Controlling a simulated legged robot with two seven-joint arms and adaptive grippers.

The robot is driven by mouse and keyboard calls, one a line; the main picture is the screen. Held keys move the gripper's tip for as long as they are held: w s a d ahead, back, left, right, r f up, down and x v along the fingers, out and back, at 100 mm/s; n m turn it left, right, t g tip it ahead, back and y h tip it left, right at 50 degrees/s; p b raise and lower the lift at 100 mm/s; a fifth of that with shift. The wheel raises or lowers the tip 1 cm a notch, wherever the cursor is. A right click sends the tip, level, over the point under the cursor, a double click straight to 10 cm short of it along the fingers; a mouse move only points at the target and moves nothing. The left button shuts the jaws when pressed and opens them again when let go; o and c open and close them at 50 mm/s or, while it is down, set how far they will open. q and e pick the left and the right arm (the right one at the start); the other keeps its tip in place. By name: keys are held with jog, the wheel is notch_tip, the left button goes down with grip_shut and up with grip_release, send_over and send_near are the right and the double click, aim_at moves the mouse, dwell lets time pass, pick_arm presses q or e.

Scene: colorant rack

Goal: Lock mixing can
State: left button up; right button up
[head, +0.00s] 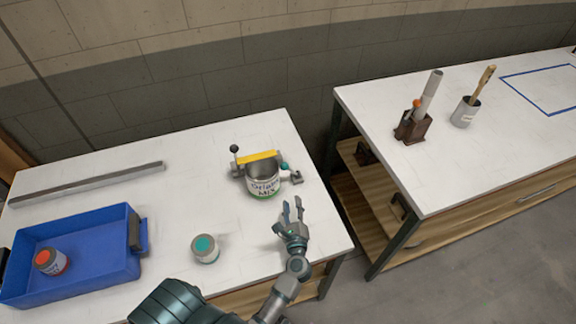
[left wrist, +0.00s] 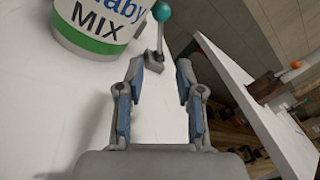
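The mixing can (head: 263,187), white with a green band and the word MIX, stands upright on the left table; its side also shows in the left wrist view (left wrist: 90,25). A holder with a yellow bar (head: 257,156) sits at the can. A lever with a dark knob (head: 234,150) rises at its left, and a teal-knobbed lever (head: 284,167) at its right. My left gripper (head: 293,206) is open and empty, right of and nearer than the can. In the left wrist view the teal knob (left wrist: 161,12) is beyond the fingertips, apart from them. My right gripper is not in view.
A blue tray (head: 105,232) holds an orange-topped can (head: 50,261). A teal-topped can (head: 205,249) stands left of my left gripper. A grey bar (head: 90,184) lies farther back. A gap separates this table from the right table (head: 450,175), which bears a brown holder (head: 413,128) and a brush cup (head: 465,113).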

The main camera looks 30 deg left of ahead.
aim_at(288, 169)
pick_arm(q)
jog(key=p+x, duration=0.1)
jog(key=x, duration=1.3)
jog(key=shift+w+a, duration=0.45)
jog(key=shift+w, duration=0.15)
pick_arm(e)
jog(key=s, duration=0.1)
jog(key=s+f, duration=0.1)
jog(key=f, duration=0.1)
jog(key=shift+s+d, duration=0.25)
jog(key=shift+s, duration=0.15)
pick_arm(q)
grip_shut()
